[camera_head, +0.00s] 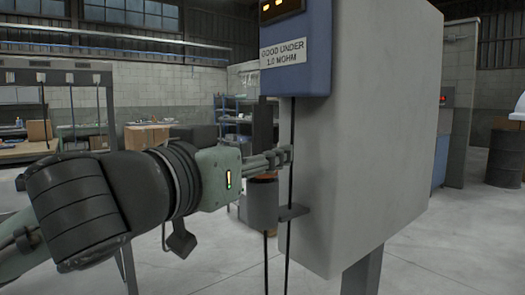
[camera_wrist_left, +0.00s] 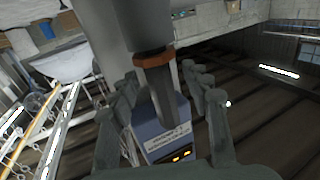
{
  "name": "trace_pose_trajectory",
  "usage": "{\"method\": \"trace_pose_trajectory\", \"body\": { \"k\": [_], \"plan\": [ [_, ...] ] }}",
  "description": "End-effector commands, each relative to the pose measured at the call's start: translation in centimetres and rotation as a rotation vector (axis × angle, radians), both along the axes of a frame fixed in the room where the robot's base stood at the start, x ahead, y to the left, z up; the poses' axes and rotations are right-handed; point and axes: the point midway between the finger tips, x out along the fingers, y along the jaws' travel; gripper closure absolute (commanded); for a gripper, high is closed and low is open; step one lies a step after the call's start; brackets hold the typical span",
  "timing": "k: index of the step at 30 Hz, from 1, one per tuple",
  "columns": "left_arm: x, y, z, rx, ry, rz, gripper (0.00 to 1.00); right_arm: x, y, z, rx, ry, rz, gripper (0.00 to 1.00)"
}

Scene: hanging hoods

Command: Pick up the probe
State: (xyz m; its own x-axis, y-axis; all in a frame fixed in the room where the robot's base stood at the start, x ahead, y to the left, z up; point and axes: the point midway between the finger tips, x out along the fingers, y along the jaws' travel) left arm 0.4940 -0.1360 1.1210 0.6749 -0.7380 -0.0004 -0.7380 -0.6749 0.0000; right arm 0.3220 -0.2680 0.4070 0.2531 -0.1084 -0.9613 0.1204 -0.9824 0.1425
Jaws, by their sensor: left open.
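The probe stands upright in a grey cylindrical holder (camera_head: 262,205) on the side of the grey cabinet. Its orange collar (camera_head: 265,178) shows just above the holder's rim, and my gripper hides most of its upper part in the head view. In the left wrist view the probe's dark grey shaft (camera_wrist_left: 162,92) and orange collar (camera_wrist_left: 155,60) lie between the fingers. My left gripper (camera_head: 284,157) reaches in from the left at the height of the shaft, above the collar. It is open, with finger pairs on both sides of the shaft; contact cannot be told. My right gripper is out of view.
The grey cabinet (camera_head: 365,130) stands close on the right, with a blue meter box (camera_head: 296,65) above the gripper. Dark cables (camera_head: 291,120) hang beside the holder. A small bracket (camera_head: 292,211) sticks out there. Workbenches and shelves stand far behind.

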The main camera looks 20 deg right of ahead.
Motion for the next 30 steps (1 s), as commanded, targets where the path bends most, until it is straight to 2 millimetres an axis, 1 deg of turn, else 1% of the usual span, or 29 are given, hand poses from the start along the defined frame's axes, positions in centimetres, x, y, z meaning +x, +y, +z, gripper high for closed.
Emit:
{"method": "trace_pose_trajectory", "body": {
  "k": [3,10,11,22,28,30],
  "plan": [
    [0.66,-0.82,0.01,0.001,0.001,-0.001,0.52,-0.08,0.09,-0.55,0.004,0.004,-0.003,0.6],
    [0.79,-0.91,-0.03,0.0,0.0,-0.001,0.52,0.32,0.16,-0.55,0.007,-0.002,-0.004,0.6],
    [0.79,-0.91,-0.03,0.0,0.0,-0.001,0.54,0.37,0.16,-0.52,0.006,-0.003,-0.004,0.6],
    [0.78,-0.87,-0.04,0.0,0.0,0.0,1.0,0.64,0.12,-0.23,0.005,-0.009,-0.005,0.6],
    [0.78,-0.86,0.01,-0.001,-0.001,0.0,1.0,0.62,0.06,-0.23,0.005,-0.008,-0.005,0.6],
    [0.78,-0.86,0.01,-0.001,-0.001,0.0,1.0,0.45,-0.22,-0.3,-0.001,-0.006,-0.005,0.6]
  ]
}}
